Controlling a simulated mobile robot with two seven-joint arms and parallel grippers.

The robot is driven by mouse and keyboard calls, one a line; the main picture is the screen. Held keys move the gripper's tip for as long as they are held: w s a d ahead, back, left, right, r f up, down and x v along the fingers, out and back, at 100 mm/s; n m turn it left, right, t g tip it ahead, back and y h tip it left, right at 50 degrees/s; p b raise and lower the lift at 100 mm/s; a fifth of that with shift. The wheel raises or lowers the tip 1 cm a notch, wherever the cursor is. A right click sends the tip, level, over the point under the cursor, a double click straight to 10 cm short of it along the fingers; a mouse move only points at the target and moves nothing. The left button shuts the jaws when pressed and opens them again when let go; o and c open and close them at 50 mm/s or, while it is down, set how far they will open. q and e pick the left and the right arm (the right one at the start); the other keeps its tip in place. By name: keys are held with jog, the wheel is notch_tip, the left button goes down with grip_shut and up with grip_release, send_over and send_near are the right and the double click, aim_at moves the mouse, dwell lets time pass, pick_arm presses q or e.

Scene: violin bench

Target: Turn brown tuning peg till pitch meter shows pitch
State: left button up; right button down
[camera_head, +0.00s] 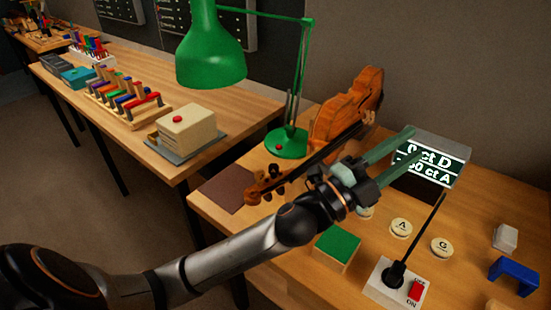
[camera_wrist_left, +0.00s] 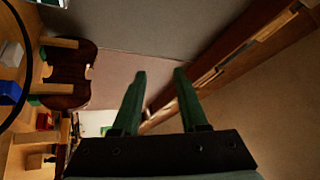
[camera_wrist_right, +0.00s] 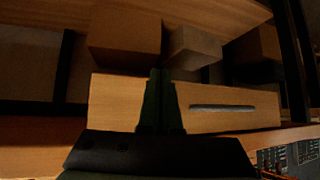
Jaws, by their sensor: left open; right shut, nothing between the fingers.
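The violin (camera_head: 345,110) rests tilted on the bench, its body at the back and its scroll end towards the front left. Its tuning pegs (camera_head: 279,190) are small here, and I cannot tell which is the brown one. The pitch meter (camera_head: 430,162) stands at the back right and shows "0 ct D" above a partly covered "ct A" line. My left gripper (camera_head: 417,143) is open and empty, its fingers crossing in front of the meter, right of the pegs. Its fingers also show in the left wrist view (camera_wrist_left: 160,72). My right gripper (camera_wrist_right: 160,71) is shut and empty, seen only in the right wrist view.
A green lamp (camera_head: 288,142) stands behind the pegs. A green-topped block (camera_head: 338,245), round buttons marked A (camera_head: 401,228) and G (camera_head: 441,248), a switch box (camera_head: 395,285) with a black rod and a blue bracket (camera_head: 514,275) occupy the bench front. A brown mat (camera_head: 222,189) lies left.

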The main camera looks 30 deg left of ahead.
pick_arm(q)
jog(key=s+d+r+m+g+h, duration=0.3)
jog(key=d+r+m+g+h, duration=0.3)
jog(key=m+h, duration=0.5)
jog(key=m+g+y, duration=1.3)
jog(key=m+y, duration=0.5)
jog(key=y, duration=0.5)
send_over(275, 164)
notch_tip(275, 164, down, 5)
notch_tip(275, 164, down, 5)
jog(key=shift+s+f+b, duration=0.1)
jog(key=shift+b, duration=0.85)
notch_tip(275, 164, down, 7)
jog(key=shift+f, duration=0.1)
